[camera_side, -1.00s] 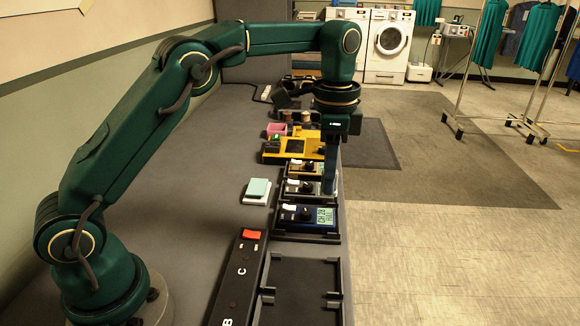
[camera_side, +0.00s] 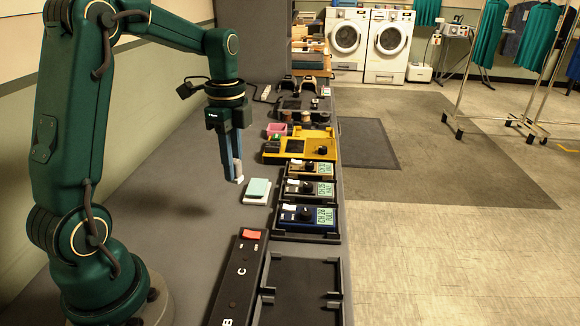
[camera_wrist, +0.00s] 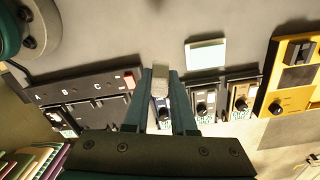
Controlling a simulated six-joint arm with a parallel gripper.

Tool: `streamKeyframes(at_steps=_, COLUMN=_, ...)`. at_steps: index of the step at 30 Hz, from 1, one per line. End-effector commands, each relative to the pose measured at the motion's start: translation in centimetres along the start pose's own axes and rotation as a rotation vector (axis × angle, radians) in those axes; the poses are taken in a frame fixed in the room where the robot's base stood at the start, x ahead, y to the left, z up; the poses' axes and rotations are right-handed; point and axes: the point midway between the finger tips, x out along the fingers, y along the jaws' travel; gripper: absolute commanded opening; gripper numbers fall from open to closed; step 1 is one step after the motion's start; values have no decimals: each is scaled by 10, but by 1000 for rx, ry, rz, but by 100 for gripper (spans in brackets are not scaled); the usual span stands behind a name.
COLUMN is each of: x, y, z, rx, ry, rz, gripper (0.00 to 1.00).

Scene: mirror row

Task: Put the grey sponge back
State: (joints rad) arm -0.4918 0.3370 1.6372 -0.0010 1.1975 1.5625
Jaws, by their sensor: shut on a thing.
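The grey sponge (camera_wrist: 161,76) is a small pale grey block between my fingertips in the wrist view. In the side view its pale end (camera_side: 239,179) shows at the bottom of the fingers. My gripper (camera_side: 234,174) is shut on it, pointing down, at the left of a pale mint-green pad on a white base (camera_side: 257,190). That pad also shows in the wrist view (camera_wrist: 206,54). The gap between the sponge and the bench is hard to judge.
A row of devices with displays, among them a blue one (camera_side: 308,216), sits in black trays along the bench's right side. A yellow device (camera_side: 300,146) is behind them. A black strip with a red switch (camera_side: 252,235) and an empty black tray (camera_side: 303,290) are in front. The bench's left side is clear.

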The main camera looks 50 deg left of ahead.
Motion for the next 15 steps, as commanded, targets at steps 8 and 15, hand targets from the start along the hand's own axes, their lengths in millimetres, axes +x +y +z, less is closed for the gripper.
streamKeyframes(at_steps=8, x=-5, y=34, z=70, rx=-204, ry=7, rz=-9, gripper=0)
streamKeyframes(at_steps=15, x=-8, y=37, z=83, rx=-281, ry=5, rz=-29, gripper=0)
